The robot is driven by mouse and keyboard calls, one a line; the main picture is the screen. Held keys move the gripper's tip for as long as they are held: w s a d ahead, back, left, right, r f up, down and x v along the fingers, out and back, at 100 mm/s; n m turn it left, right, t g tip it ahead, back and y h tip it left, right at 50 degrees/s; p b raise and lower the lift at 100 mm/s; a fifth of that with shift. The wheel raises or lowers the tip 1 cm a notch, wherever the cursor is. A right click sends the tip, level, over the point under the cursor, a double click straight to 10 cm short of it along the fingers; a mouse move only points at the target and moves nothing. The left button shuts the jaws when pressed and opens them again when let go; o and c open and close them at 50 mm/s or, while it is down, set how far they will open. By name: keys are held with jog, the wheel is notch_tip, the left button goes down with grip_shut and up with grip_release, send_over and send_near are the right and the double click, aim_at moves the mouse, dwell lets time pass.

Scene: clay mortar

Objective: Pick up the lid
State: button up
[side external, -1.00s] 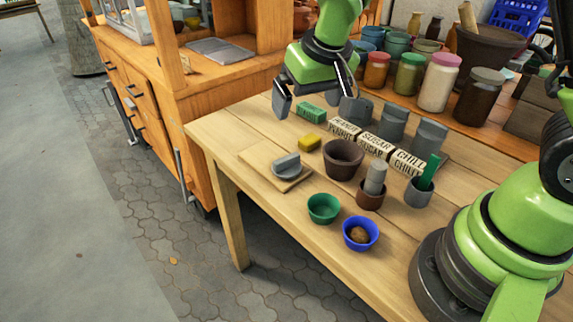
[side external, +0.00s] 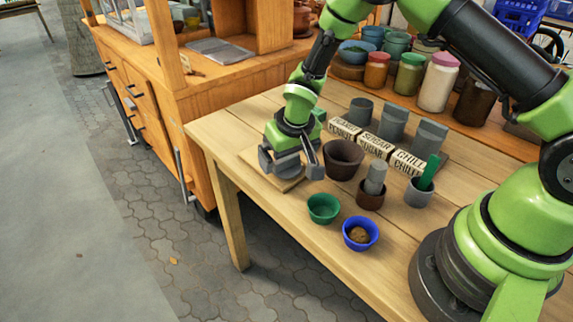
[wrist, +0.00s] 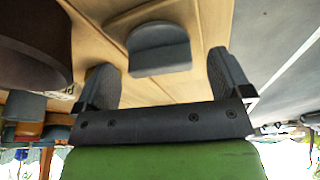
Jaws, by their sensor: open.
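The grey lid (wrist: 158,47), a flat disc with an upright grip, lies on a light wooden board (side external: 288,186) on the table. My gripper (side external: 291,168) is low over the board, its two fingers spread to either side of the lid. In the wrist view my gripper (wrist: 162,62) is open, with the lid between and just beyond the fingertips and visible gaps on both sides. In the side view my gripper mostly hides the lid, and I cannot tell whether any finger touches it.
A dark brown pot (side external: 343,160) stands close to the right of my gripper. A green bowl (side external: 323,208), a blue bowl (side external: 360,233) and a small brown cup (side external: 370,195) stand nearer the front. Labelled blocks (side external: 376,146) and grey containers (side external: 393,122) are behind. The table's left end is clear.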

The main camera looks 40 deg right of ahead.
jog(key=shift+x, duration=0.8)
jog(key=shift+c, duration=0.4)
jog(key=c, duration=0.9)
